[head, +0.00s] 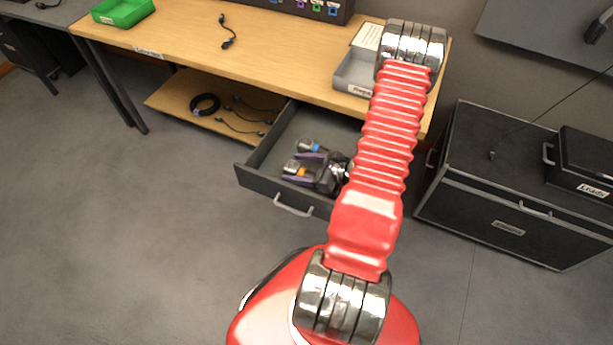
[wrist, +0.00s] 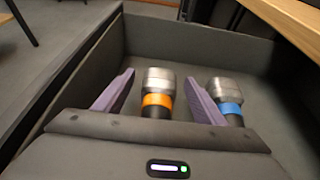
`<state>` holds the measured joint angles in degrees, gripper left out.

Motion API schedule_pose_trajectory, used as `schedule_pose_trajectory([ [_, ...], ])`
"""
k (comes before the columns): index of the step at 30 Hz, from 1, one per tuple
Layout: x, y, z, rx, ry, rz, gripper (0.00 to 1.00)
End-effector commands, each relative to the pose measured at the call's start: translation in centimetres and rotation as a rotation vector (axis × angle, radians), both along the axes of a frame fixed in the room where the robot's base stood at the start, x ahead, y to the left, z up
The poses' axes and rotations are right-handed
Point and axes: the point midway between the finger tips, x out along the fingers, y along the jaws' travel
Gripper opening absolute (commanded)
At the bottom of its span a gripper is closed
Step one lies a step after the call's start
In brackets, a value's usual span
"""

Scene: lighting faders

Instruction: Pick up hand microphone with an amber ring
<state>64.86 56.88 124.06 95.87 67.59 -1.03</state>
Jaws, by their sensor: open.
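The hand microphone with an amber ring (wrist: 158,92) lies in an open drawer, its silver head pointing away from my gripper in the wrist view. In the head view its amber ring (head: 301,172) shows at my gripper. My gripper (wrist: 158,95) is open, with one purple finger on each side of this microphone. I cannot tell whether either finger touches it. The lower part of its handle is hidden behind the gripper body. A second microphone with a blue ring (wrist: 227,95) lies just right of the right finger; it also shows in the head view (head: 314,147).
The drawer (head: 262,185) is pulled out under a wooden desk (head: 270,50), and its walls surround the microphones. A grey tray (head: 354,75) and a green tray (head: 124,12) stand on the desk. A black case (head: 500,190) stands at right. Open floor lies at left.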

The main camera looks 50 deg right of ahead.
Motion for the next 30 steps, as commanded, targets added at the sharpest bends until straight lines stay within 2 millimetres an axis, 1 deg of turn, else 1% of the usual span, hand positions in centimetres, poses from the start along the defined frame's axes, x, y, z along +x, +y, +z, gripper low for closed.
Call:
schedule_pose_trajectory([
  [4,0.66,0.29,-0.33,0.001,0.000,0.000,0.64],
  [20,0.64,0.21,-0.31,0.000,0.000,-0.002,0.63],
  [30,0.63,0.18,-0.32,0.000,0.000,-0.002,0.39],
])
